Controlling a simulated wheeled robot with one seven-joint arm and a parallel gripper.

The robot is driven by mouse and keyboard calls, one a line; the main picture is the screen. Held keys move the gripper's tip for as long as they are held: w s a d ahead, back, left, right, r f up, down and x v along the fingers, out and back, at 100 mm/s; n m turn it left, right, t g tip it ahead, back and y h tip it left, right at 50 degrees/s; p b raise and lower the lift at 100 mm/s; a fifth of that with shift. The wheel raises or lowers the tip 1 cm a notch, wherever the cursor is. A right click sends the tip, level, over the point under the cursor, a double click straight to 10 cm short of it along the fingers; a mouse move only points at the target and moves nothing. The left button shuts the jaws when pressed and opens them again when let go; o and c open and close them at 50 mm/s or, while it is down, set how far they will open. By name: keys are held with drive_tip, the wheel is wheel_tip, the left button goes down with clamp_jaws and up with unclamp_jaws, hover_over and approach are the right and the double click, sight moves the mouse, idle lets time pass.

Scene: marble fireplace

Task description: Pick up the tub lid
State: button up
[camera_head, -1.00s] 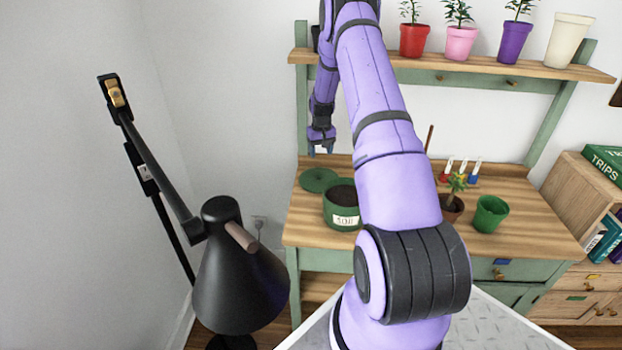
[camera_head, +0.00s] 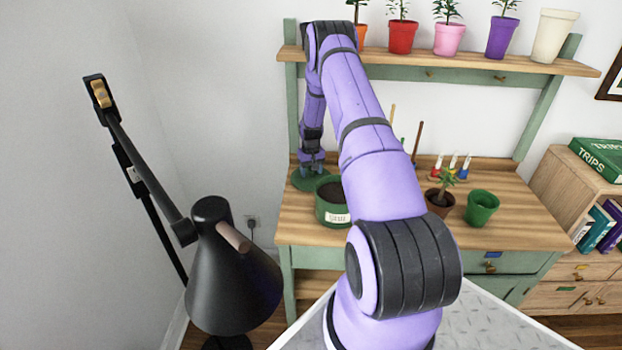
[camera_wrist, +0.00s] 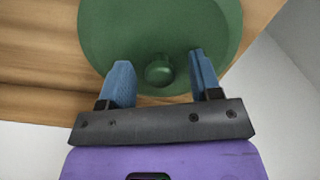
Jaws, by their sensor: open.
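The tub lid (camera_head: 304,183) is a round green disc lying on the wooden bench top, at its left end behind the soil tub (camera_head: 331,213). In the wrist view the lid (camera_wrist: 190,25) fills the upper middle, with a round green knob (camera_wrist: 159,71) near its near edge. My gripper (camera_wrist: 160,70) is open, its two blue fingers on either side of the knob, with gaps on both sides. In the head view my gripper (camera_head: 312,170) is over the lid and hides part of it. Whether the fingers touch the lid, I cannot tell.
The green tub of dark soil stands just in front of the lid. A potted plant (camera_head: 440,198) and an empty green pot (camera_head: 481,207) stand farther right on the bench (camera_head: 400,236). A shelf (camera_head: 440,62) with several pots runs above. A black lamp (camera_head: 235,280) stands at left.

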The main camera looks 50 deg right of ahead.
drive_tip(key=shift+f, duration=0.35)
drive_tip(key=c, duration=1)
